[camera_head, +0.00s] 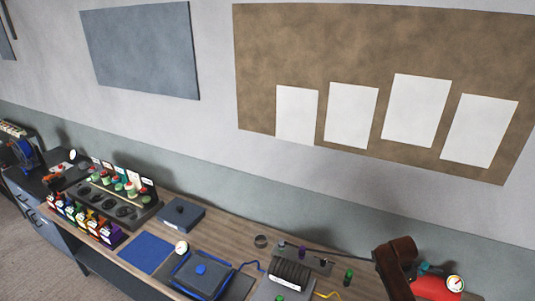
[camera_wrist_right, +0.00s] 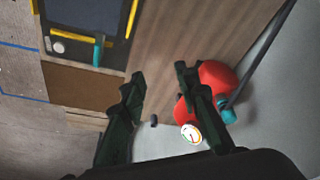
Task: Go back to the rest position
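My right gripper (camera_wrist_right: 159,76) shows in the right wrist view with its two dark fingers spread apart. Nothing is between the fingers. The right finger overlaps a red tank (camera_wrist_right: 216,74) with a round white gauge (camera_wrist_right: 191,133); I cannot tell whether they touch. The red tank also shows at the lower right of the head view (camera_head: 432,289), partly behind a dark brown shape that I cannot identify for sure. No gripper fingers show in the head view, and my left gripper is out of sight.
The wooden bench (camera_head: 222,228) runs along the wall. It carries a rack of coloured bottles (camera_head: 88,222), a blue mat (camera_head: 146,252), a dark box (camera_head: 181,214), a blue-edged mould (camera_head: 200,274) and a ribbed black block (camera_head: 290,274). A black hose crosses near the red tank.

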